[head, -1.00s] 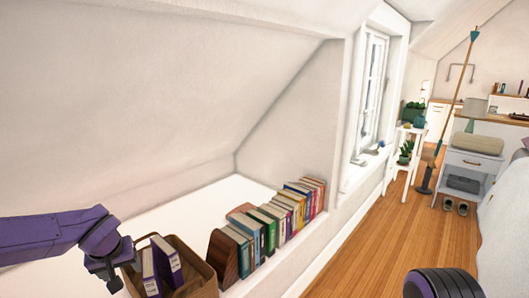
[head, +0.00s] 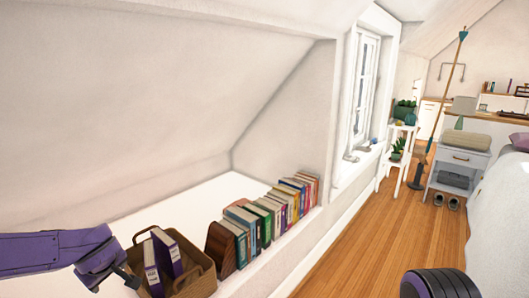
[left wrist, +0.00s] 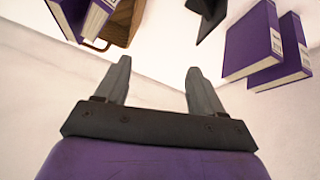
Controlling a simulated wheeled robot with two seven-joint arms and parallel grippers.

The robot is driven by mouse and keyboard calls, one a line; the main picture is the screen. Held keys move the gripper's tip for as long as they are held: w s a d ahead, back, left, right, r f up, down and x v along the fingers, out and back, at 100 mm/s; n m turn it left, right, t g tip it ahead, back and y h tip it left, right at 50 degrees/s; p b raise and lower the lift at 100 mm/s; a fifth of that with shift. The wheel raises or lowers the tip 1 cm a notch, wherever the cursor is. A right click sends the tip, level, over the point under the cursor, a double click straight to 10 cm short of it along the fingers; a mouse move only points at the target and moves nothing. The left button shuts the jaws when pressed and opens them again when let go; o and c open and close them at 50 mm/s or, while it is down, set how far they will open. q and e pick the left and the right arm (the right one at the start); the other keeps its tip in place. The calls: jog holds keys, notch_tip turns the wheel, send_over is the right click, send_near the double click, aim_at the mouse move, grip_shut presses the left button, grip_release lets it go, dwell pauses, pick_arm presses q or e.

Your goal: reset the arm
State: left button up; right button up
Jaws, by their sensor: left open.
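My left gripper (head: 130,281) is at the lower left of the head view, just left of a brown basket (head: 204,273). In the left wrist view its two grey fingers (left wrist: 157,70) are spread apart with nothing between them. The gripper is open and empty. Two purple books (head: 167,256) stand tilted in the basket. Part of the basket (left wrist: 123,22) shows at the top left of the left wrist view, with purple books beside it. My right gripper is not in view.
A row of coloured books (head: 270,222) with a wooden bookend (head: 219,244) stands on the white ledge right of the basket. More purple books (left wrist: 264,45) show at the right of the left wrist view. The sloped ceiling (head: 150,90) rises above the ledge. Wooden floor (head: 370,245) is open at right.

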pick_arm(q)
jog(key=s+d+f+m+t+p, duration=0.1)
jog(key=s+d+f+p, duration=0.15)
jog(key=s+f, duration=0.5)
jog(key=s+d+f+t+p, duration=0.1)
jog(key=s+d+f+p, duration=0.1)
jog(key=s+d+f, duration=0.5)
jog(key=s+f+m+g+p, duration=0.1)
jog(key=s+f, duration=0.3)
jog(key=s, duration=0.4)
jog(key=s+a+f+m+g+h+p, duration=0.1)
jog(key=s+f+m+g, duration=0.1)
jog(key=s, duration=0.7)
notch_tip(320, 180, down, 2)
jog(key=shift+s+f+m+g, duration=0.25)
jog(key=shift+m+g, duration=0.15)
jog(key=shift+m, duration=0.4)
